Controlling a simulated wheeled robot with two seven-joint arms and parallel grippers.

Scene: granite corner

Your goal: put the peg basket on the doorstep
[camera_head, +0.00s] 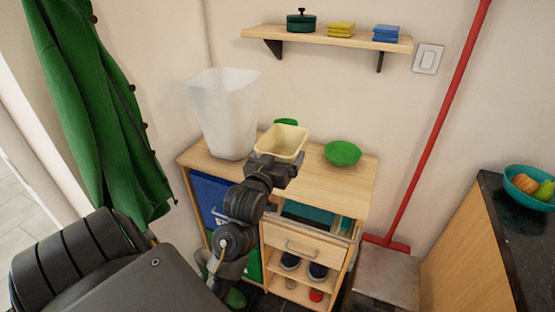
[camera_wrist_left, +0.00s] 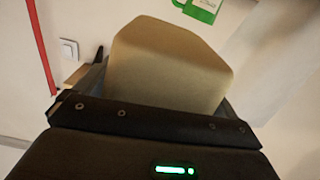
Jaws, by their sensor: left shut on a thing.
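The peg basket, a cream open-topped tub (camera_head: 281,141), is in the middle of the head view, in front of or over the wooden cabinet top. My left gripper (camera_head: 283,170) is shut on its near side. In the left wrist view the basket (camera_wrist_left: 165,70) fills the space beyond the jaws (camera_wrist_left: 150,108). I cannot tell whether its base touches the cabinet. A doorway with pale tiles (camera_head: 15,215) shows at the left edge of the head view. I cannot make out the doorstep clearly. My right gripper is not in view.
The wooden cabinet (camera_head: 325,190) carries a tall white bin (camera_head: 225,110) to the basket's left and a green bowl (camera_head: 342,153) to its right. A green coat (camera_head: 95,110) hangs at left. A red-handled broom (camera_head: 435,125) leans at right, near a dark counter (camera_head: 515,225).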

